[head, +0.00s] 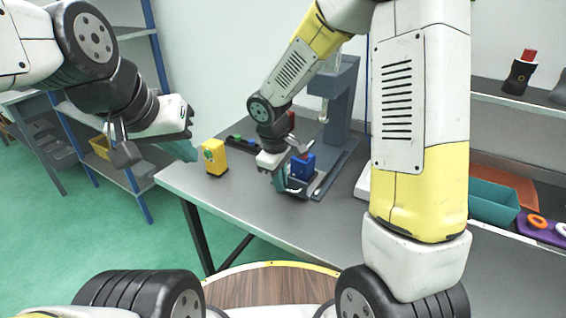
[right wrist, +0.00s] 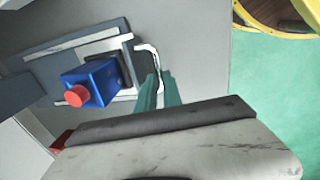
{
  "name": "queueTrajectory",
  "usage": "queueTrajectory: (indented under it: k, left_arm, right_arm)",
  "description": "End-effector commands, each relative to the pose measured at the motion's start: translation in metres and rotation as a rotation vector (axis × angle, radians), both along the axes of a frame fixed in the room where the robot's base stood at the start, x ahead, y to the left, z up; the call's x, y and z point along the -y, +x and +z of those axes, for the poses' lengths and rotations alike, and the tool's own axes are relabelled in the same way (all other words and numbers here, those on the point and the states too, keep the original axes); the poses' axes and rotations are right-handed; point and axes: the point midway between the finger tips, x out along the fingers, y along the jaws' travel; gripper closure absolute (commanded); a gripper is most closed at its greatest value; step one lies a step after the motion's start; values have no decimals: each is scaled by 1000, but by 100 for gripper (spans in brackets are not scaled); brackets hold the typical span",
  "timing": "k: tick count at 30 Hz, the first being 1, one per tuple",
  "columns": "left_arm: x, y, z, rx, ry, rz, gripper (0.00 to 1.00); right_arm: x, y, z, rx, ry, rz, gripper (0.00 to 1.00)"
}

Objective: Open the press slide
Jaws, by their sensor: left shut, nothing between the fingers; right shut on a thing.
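The press (head: 347,100) stands on the grey table, a blue-grey column over a flat base. Its slide (right wrist: 122,62) carries a blue block (head: 303,167) with a red knob (right wrist: 78,95), best seen in the right wrist view. A pale loop handle (right wrist: 150,48) sticks out from the slide's front. My right gripper (head: 279,183) is at that handle, its teal fingers shut on it; the fingers also show in the right wrist view (right wrist: 160,75). My left gripper (head: 190,150) is shut and empty, in the air off the table's left end.
A yellow device (head: 214,157) stands on the table (head: 240,215) left of the press, with a dark strip of small parts (head: 242,143) behind it. A teal bin (head: 493,203) is at the right. The table front is clear. A blue shelf rack (head: 130,165) stands behind my left arm.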

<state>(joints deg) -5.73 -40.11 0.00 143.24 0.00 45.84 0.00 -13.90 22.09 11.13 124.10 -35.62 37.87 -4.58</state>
Motion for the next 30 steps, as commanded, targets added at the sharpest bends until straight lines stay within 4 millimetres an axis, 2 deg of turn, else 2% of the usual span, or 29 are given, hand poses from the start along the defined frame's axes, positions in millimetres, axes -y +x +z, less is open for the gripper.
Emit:
queueTrajectory:
  k: [5, 6, 7, 17, 20, 30]
  left_arm:
    - [0, 0, 0, 0, 0, 0, 100]
    - [0, 0, 0, 0, 0, 0, 100]
    - [0, 0, 0, 0, 0, 0, 100]
    - [0, 0, 0, 0, 0, 0, 100]
    - [0, 0, 0, 0, 0, 0, 100]
    - [0, 0, 0, 0, 0, 0, 100]
  right_arm:
    - [-1, 1, 1, 4, 3, 3, 100]
    - [-1, 2, 1, 4, 3, 3, 88]
    - [-1, 2, 1, 4, 3, 3, 82]
    - [0, 1, 2, 2, 1, 0, 81]
    - [-1, 0, 10, 3, 2, 0, 81]
    - [-7, -7, 64, 6, 3, 2, 81]
